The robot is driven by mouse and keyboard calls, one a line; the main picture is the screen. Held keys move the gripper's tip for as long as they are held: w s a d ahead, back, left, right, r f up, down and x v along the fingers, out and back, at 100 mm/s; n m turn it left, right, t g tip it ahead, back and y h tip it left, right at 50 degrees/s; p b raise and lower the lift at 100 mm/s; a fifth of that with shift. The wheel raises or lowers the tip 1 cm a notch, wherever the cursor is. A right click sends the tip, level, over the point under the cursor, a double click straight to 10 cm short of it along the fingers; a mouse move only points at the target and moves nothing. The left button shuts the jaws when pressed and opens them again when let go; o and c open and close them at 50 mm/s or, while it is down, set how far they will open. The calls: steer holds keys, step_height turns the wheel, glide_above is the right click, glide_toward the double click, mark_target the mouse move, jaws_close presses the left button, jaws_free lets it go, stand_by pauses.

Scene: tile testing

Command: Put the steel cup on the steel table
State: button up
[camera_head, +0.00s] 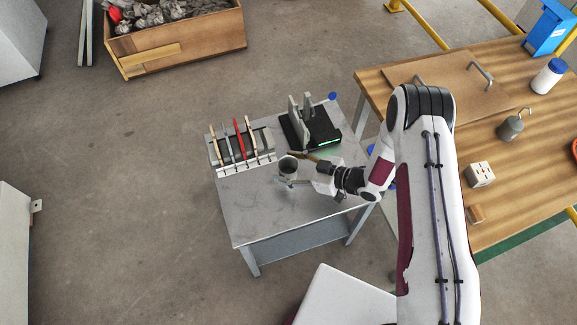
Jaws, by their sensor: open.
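The steel cup (288,166) is a small grey cup at the middle of the steel table (258,213), by the tips of my gripper (298,171). It looks upright. I cannot tell whether it rests on the table top or is a little above it. My gripper reaches in from the right, with its fingers beside the cup. The fingers are open, and I cannot tell whether they touch the cup.
A rack (232,152) with several upright tiles stands at the table's back left. A black device (311,131) stands at its back right. A wooden workbench (530,190) with a hook weight (510,126) lies to the right. The table's front part is clear.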

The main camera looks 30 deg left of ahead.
steer(key=v, duration=1.2)
steer(key=shift+f, duration=0.1)
stand_by(0.7)
